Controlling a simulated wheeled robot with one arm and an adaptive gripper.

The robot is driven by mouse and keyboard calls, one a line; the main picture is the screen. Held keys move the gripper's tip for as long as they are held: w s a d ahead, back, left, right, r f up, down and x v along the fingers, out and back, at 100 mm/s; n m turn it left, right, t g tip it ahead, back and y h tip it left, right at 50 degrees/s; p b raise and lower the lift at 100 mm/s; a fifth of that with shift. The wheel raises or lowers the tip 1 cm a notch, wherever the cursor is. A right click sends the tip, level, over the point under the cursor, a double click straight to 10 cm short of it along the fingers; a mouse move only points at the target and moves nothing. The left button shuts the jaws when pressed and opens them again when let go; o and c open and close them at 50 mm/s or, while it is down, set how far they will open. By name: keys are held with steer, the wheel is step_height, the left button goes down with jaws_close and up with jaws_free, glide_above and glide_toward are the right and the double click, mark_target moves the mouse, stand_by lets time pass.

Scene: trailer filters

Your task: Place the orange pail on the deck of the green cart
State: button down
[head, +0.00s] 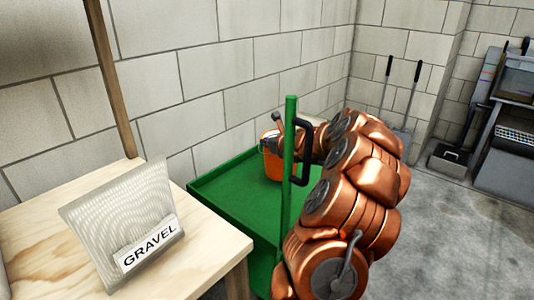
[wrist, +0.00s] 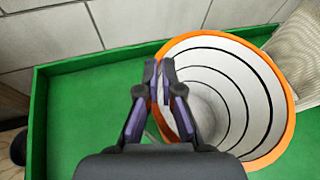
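The orange pail (head: 270,160) is upright over the deck of the green cart (head: 228,203) in the head view, partly behind the cart's green post. I cannot tell whether its base touches the deck. In the wrist view the pail (wrist: 283,100) shows its orange rim and pale ringed inside, with the green deck (wrist: 75,110) beside it. My gripper (wrist: 160,72) is shut on the left side of the pail's rim, one finger inside and one outside. In the head view my arm and the post hide most of the gripper.
A wooden bench (head: 205,255) at the left holds a mesh filter (head: 112,215) with a GRAVEL label (head: 148,246). A block wall (head: 190,70) stands behind the cart. The cart has a low raised edge and a black handle (head: 304,125). Tools and a rack stand at the right.

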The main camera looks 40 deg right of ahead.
steer(key=shift+f+b, duration=0.9)
steer(key=shift+f, duration=0.5)
steer(key=c, duration=1.3)
jaws_free()
steer(key=shift+r, duration=0.2)
steer(key=shift+s+r, duration=0.15)
steer(key=shift+s, duration=0.2)
steer(key=shift+p+v, duration=1.45)
steer(key=shift+v, duration=4.15)
steer(key=shift+a, duration=0.1)
